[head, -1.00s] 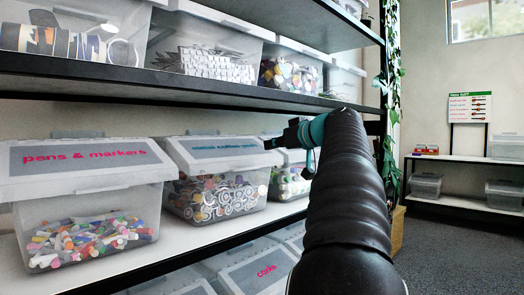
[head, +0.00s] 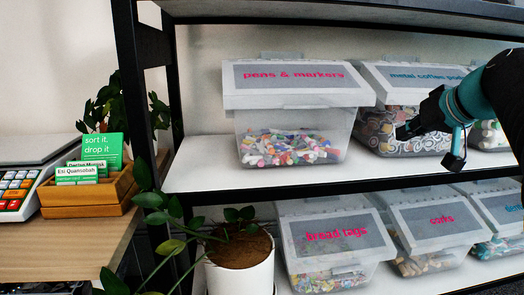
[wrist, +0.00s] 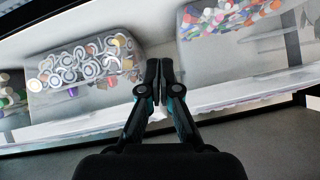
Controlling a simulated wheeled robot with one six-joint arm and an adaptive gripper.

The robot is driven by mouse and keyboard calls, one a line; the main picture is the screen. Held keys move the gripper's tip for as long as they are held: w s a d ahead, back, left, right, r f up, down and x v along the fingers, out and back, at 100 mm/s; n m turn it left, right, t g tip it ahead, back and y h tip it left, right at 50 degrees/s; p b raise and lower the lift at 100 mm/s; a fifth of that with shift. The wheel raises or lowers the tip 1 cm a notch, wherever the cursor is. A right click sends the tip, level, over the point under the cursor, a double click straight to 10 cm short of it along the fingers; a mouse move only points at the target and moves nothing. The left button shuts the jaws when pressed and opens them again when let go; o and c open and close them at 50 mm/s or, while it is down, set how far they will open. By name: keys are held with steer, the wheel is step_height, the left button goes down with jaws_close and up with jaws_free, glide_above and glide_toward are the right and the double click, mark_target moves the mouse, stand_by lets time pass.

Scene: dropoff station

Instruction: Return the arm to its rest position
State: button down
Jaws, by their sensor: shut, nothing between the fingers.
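My gripper (head: 405,131) is at the right of the head view, in front of the bin of metal coffee pods (head: 375,130) on the middle shelf. The arm comes in from the right edge, and most of it is out of frame. In the wrist view my gripper (wrist: 160,66) points at the shelf with its two fingers together and nothing between them. The coffee pod bin also shows in the wrist view (wrist: 85,65), left of the fingers. The pens and markers bin (head: 297,110) stands left of the gripper, apart from it.
Below are bins of bread tags (head: 335,240) and corks (head: 435,228). A potted plant (head: 240,262) stands left of them. At the far left a wooden table (head: 70,245) holds a card box (head: 88,192) and a keypad device (head: 18,190). A dark shelf post (head: 132,90) rises between.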

steer(key=s+a+f+g+p, duration=0.1)
steer(key=s+a+f+g, duration=0.2)
steer(key=s+a+f, duration=0.65)
steer(key=s+a+f+g+h+p, duration=0.1)
steer(key=s+a+f, duration=0.3)
steer(key=f, duration=0.3)
steer(key=s+a+f+n+g+p, duration=0.1)
steer(key=s+a+f, duration=0.3)
steer(key=s+f, duration=0.3)
steer(key=shift+s+f+h, duration=0.3)
steer(key=shift+f+h, duration=0.1)
